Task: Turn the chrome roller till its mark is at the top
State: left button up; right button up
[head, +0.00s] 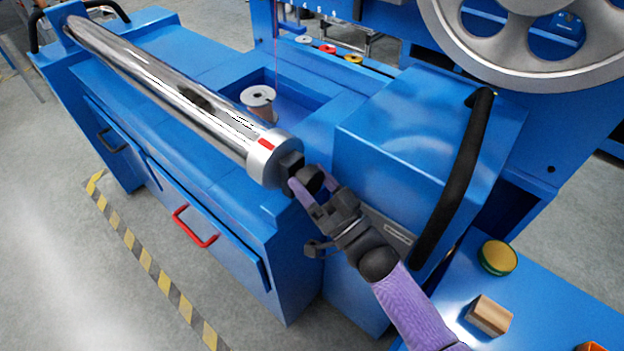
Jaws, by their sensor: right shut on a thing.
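The chrome roller (175,88) lies across the blue machine, running from the far left to the middle. A silver collar (262,165) sits at its near end. A red mark (266,143) shows on the upper side of the collar. A dark stub (291,161) sticks out from the collar's end. My right gripper (306,181) reaches in from the lower right and is shut at this stub; its fingers partly hide the contact. My left gripper is not in view.
A spool (258,100) stands in a recess behind the roller. A blue housing (395,140) with a black handle (455,180) rises right of my right arm. A large grey wheel (535,50) is above. A side table (540,285) holds a yellow-green tin (497,257) and a wooden block (488,315).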

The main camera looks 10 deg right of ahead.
jog(key=o, duration=1.1)
jog(key=p+v, duration=0.1)
jog(key=v, duration=0.9)
jog(key=shift+f, duration=0.1)
